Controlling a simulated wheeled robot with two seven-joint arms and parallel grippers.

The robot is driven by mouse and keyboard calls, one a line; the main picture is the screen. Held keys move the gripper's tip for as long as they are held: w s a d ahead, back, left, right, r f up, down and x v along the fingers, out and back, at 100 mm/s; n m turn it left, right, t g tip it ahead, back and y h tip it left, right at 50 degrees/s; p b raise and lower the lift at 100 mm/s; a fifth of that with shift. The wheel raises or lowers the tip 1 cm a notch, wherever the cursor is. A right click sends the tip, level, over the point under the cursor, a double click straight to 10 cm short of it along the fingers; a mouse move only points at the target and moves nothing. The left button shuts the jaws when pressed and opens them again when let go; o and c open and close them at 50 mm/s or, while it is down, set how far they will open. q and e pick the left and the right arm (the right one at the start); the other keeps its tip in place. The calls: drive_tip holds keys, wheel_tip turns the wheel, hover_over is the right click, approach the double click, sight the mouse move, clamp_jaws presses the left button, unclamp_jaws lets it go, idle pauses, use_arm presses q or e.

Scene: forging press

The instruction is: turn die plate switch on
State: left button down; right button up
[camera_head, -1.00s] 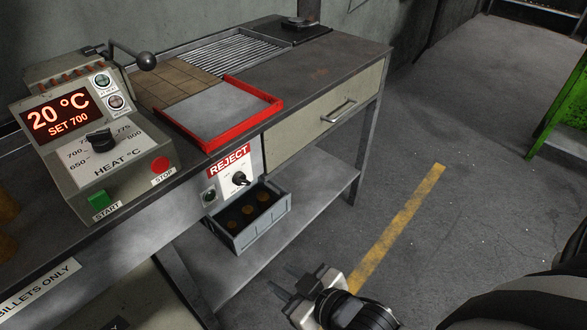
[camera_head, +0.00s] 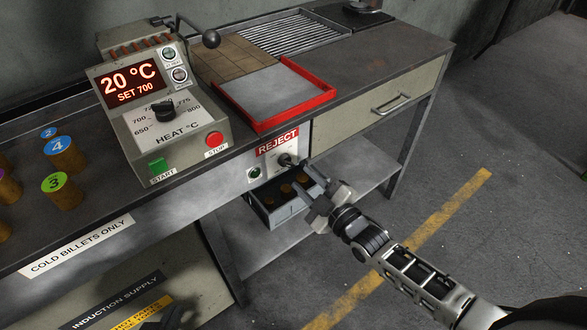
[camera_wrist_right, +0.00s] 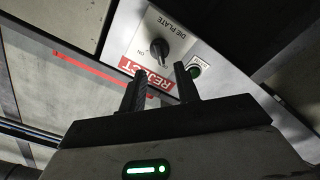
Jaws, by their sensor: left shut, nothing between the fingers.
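In the right wrist view the knob (camera_wrist_right: 158,47) sits beside the words DIE PLATE and ON, just beyond my fingertips. I cannot tell whether a fingertip touches the knob. My left gripper (camera_head: 165,316) is a dark shape at the bottom edge, away from the panel, shut and partly cut off.
A small round green-lit button (camera_head: 254,173) is beside the knob. A blue-grey bin (camera_head: 283,213) with round pieces stands below. The heater box (camera_head: 165,115), reading 20 °C, and a red-rimmed tray (camera_head: 290,124) are on the bench. Numbered billets (camera_head: 67,158) stand at left.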

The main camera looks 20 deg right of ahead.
sight(289, 166)
drive_tip(key=x, duration=0.5)
clamp_jaws()
